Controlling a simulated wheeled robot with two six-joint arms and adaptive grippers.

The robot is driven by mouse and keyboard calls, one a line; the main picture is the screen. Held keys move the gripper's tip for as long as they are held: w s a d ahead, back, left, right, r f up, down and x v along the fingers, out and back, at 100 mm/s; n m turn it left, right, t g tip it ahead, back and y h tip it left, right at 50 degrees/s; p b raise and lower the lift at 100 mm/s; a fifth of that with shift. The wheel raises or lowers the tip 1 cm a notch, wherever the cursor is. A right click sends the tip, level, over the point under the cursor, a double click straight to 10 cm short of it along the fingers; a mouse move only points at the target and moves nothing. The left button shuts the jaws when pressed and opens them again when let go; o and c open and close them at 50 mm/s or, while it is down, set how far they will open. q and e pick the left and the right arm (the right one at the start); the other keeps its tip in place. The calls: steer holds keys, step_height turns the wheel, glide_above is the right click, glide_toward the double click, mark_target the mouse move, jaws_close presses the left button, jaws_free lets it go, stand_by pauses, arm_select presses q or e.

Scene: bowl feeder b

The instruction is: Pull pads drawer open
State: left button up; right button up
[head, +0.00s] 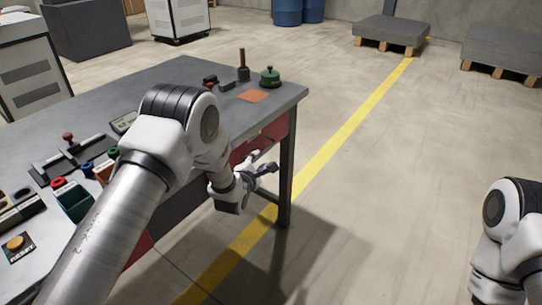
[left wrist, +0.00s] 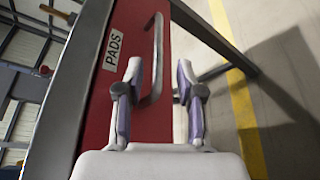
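The pads drawer (left wrist: 130,35) has a red front with a white label reading PADS (left wrist: 113,48). Its grey bar handle (left wrist: 157,62) shows in the left wrist view. In the head view a part of the red drawer front (head: 275,129) shows under the right end of the table, partly hidden by my left arm. My left gripper (left wrist: 154,82) is open in front of the drawer, with the near end of the handle between its two fingers; I cannot tell whether they touch it. The left gripper also shows in the head view (head: 264,171). My right gripper is out of view.
The grey table (head: 285,92) carries a green round item (head: 270,77), an orange pad (head: 253,96), a green bin (head: 74,201) and several small parts. A table leg (head: 286,180) stands close to my left gripper.

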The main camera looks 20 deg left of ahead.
mark_target(263, 153)
arm_select(q)
steer(key=x, duration=0.7)
steer(key=shift+w+b, duration=0.35)
steer(key=shift+b, duration=0.05)
steer(key=shift+r, duration=0.1)
jaws_close()
